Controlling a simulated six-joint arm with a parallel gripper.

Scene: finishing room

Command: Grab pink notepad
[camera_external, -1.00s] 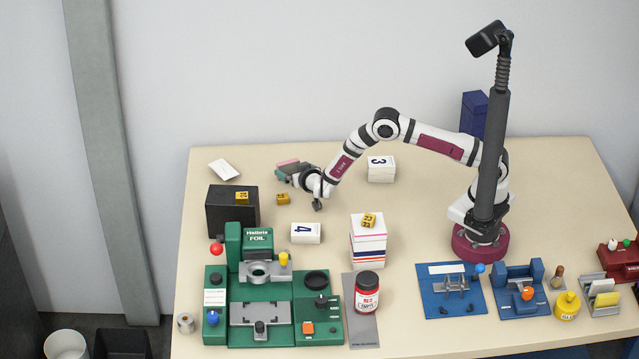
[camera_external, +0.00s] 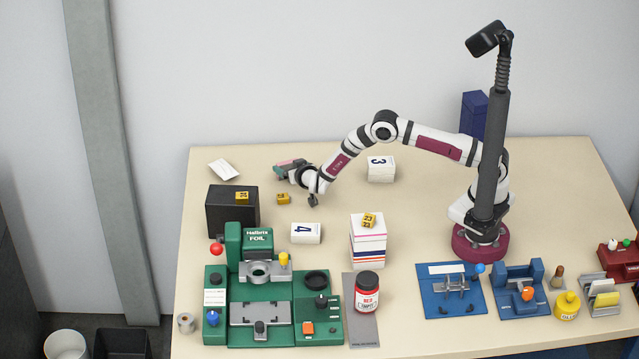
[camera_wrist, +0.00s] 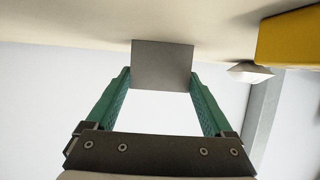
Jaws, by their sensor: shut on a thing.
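My gripper (camera_external: 288,169) is low over the back left of the table in the external view, its jaws shut on the pink notepad (camera_external: 281,163). Only a thin pinkish strip of the pad shows there, mostly hidden by the fingers. In the wrist view, the green fingers of my gripper (camera_wrist: 161,78) press on both sides of a flat grey square face of the notepad (camera_wrist: 162,62). No pink shows in that view. I cannot tell whether the pad touches the table.
A yellow numbered block (camera_external: 283,198) lies just in front of my gripper. A black box (camera_external: 230,215) with another yellow tag stands front left, a white card (camera_external: 223,168) lies left. White stacks marked 3 (camera_external: 381,172) and 4 (camera_external: 306,236) stand nearby.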

